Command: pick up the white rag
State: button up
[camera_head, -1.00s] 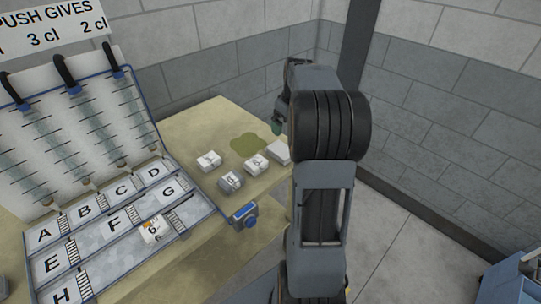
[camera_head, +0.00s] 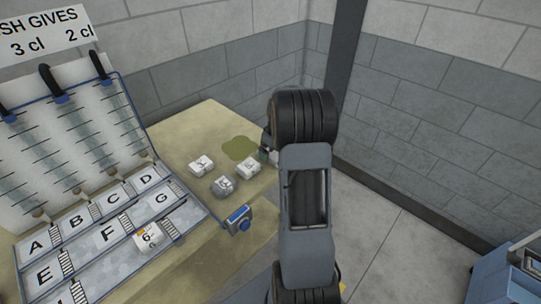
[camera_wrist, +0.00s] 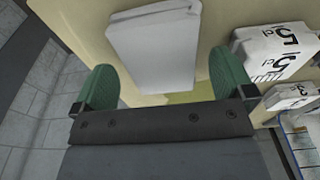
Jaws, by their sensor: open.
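The white rag (camera_wrist: 153,45) is a pale folded block on the table in the wrist view, ahead of and between my fingers. In the head view it is mostly or fully hidden behind my arm. My gripper (camera_wrist: 165,78) is open, with a green finger on each side and nothing held between them. The rag's near end lies close to the fingertips; I cannot tell whether they touch it. In the head view only a little of my gripper (camera_head: 265,153) shows at the table's right edge.
White bag 5 (camera_wrist: 278,48) sits just right of my right finger. Several numbered bags, including bag 2 (camera_head: 224,187), stand on the table (camera_head: 190,132) near a greenish puddle (camera_head: 239,148). A lettered board (camera_head: 120,215) and a blue-faced box (camera_head: 239,220) are left of my arm.

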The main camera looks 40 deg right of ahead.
jog(key=shift+w+f, duration=0.1)
jog(key=shift+f, duration=0.8)
jog(key=shift+c, duration=0.5)
jog(key=c, duration=0.9)
